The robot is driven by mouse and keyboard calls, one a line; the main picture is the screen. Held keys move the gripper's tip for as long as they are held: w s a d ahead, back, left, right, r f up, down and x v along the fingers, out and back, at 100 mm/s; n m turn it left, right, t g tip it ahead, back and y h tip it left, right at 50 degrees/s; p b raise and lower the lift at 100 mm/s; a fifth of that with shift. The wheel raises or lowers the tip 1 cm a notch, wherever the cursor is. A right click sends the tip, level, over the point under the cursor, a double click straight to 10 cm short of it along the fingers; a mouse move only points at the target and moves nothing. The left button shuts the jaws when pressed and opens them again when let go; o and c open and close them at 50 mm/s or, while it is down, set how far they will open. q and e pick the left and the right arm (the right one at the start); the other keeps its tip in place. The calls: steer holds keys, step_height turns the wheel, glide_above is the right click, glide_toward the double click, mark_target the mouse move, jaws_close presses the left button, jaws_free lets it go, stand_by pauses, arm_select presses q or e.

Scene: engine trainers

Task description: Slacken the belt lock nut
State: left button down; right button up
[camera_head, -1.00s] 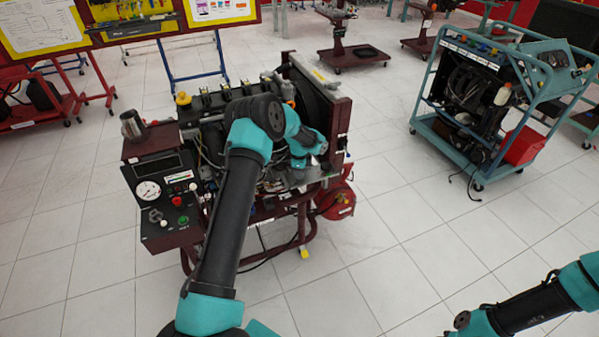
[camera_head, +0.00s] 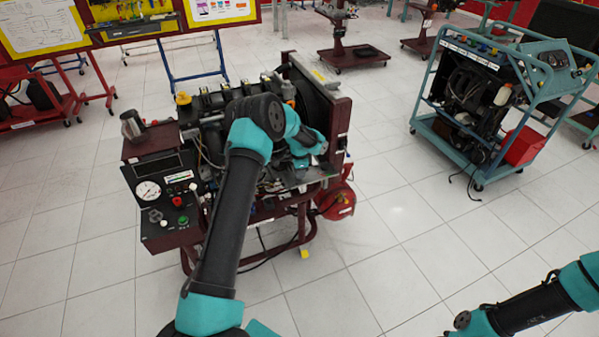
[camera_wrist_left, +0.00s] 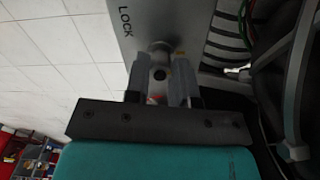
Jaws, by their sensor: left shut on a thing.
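A grey plate marked LOCK (camera_wrist_left: 112,12) is at the top of the left wrist view. A small grey nut-like part, which I take for the belt lock nut (camera_wrist_left: 160,50), stands at its lower edge. My left gripper (camera_wrist_left: 160,80) has one finger on each side of this part and is shut on it. In the head view my left arm reaches over the engine trainer (camera_head: 165,170), and its wrist hides most of the gripper and the nut. My right gripper is out of view; only part of that arm shows at lower right.
Dark ribbed engine parts and wires lie close to the right of the left gripper. A gauge panel (camera_head: 157,205) is on the trainer's left, and a red tank (camera_head: 336,202) on its right. A teal trainer cart (camera_head: 470,150) stands farther right. The tiled floor between is clear.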

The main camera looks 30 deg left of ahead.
arm_select(q)
steer(key=n, duration=0.4)
steer(key=shift+n, duration=0.3)
steer(key=n, duration=0.4)
steer(key=shift+n, duration=0.3)
steer(key=n, duration=0.9)
steer(key=c, duration=1)
jaws_free()
steer(key=shift+o, duration=0.2)
